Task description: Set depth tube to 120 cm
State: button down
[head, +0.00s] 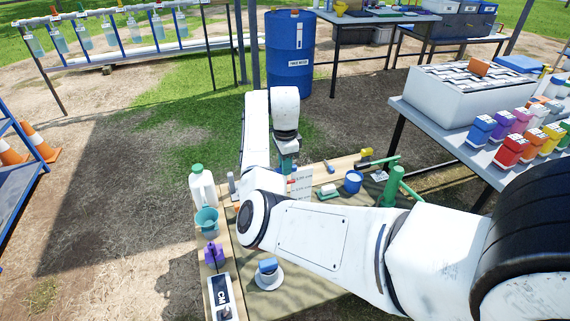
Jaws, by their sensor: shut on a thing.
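My gripper (288,162) points down over the far part of the wooden work table (327,289), beside a white card (301,184) with small red marks and print. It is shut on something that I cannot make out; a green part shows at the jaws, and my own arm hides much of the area. I cannot tell for sure which thing is the depth tube, and no depth reading is legible. A thick green upright pipe (393,186) stands to the right of the gripper, partly behind my arm.
On the table are a white jug (202,186), a teal cup (207,221), a purple item (214,254), a blue-topped white dish (268,277) and a blue cup (353,181). A grey table (451,137) with coloured bottles stands right, a blue barrel (290,60) behind.

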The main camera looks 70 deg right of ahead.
jog(key=shift+r, duration=0.25)
jog(key=c, duration=1.3)
grip_release()
jog(key=shift+o, duration=1.3)
notch_tip(320, 180, up, 11)
jog(key=p, duration=0.1)
jog(key=shift+f, duration=0.15)
